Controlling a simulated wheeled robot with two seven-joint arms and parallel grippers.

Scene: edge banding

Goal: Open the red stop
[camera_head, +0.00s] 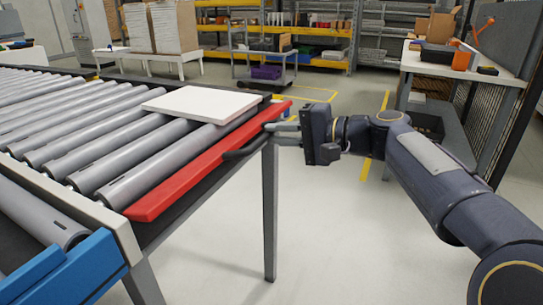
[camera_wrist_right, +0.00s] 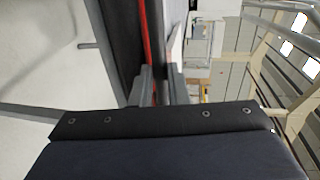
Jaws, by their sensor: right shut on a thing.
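The red stop (camera_head: 210,165) is a long red bar along the near right edge of the roller conveyor, and it stands slightly above the rollers. A dark curved bar (camera_head: 243,151) sits at its outer side, near the far end. My right gripper (camera_head: 276,128) reaches in from the right and is shut at the stop's far part. In the right wrist view, a thin red strip of the stop (camera_wrist_right: 147,45) runs down to between the fingers (camera_wrist_right: 160,85). The exact contact is partly hidden. My left gripper is not in view.
A white panel (camera_head: 202,104) lies flat on the grey rollers (camera_head: 140,172) behind the stop. A blue end piece (camera_head: 70,272) is at the lower left. A conveyor leg (camera_head: 270,215) stands below the gripper. A workbench (camera_head: 440,68) is at the right. Floor between is clear.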

